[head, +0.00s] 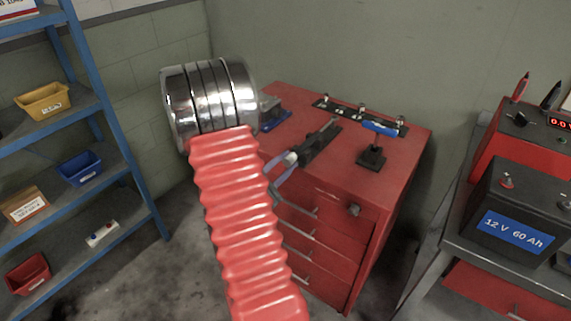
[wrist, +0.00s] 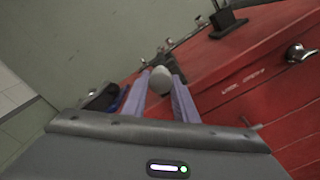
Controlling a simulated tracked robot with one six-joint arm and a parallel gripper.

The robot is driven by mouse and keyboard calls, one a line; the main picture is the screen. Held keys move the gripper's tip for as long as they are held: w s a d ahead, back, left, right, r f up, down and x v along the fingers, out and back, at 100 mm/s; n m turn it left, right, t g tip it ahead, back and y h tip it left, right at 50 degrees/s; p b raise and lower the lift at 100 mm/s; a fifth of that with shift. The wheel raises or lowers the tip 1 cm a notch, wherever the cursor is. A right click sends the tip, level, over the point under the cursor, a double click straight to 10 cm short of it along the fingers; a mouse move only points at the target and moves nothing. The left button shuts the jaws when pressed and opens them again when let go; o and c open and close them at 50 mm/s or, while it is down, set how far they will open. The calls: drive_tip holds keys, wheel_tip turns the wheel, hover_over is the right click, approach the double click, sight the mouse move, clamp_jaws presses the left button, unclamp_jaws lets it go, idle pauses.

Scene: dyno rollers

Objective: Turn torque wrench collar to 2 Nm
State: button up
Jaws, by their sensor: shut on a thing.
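The torque wrench (head: 321,139) lies across the top of the red tool cabinet in the head view, its dark body pointing away with a silver end. My gripper (head: 283,163) is at the near end of the wrench, by the cabinet's left edge. In the wrist view my two lavender fingers (wrist: 161,80) stand on either side of a rounded grey collar end (wrist: 161,83), shut on it. The scale on the wrench is too small to read, so the setting cannot be told. Part of my gripper is hidden behind my red arm sleeve.
A battery (head: 518,222) stands on a bench to the right. A blue shelf (head: 100,100) with bins is at left.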

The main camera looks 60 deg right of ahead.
drive_tip(key=shift+f+m, duration=0.1)
drive_tip(key=shift+m, duration=0.2)
drive_tip(key=o, duration=1.1)
drive_tip(key=shift+c, duration=0.2)
drive_tip(key=w+a, duration=0.2)
drive_tip(key=a, duration=1.1)
drive_tip(key=shift+a, duration=0.35)
drive_tip(key=shift+w, duration=0.1)
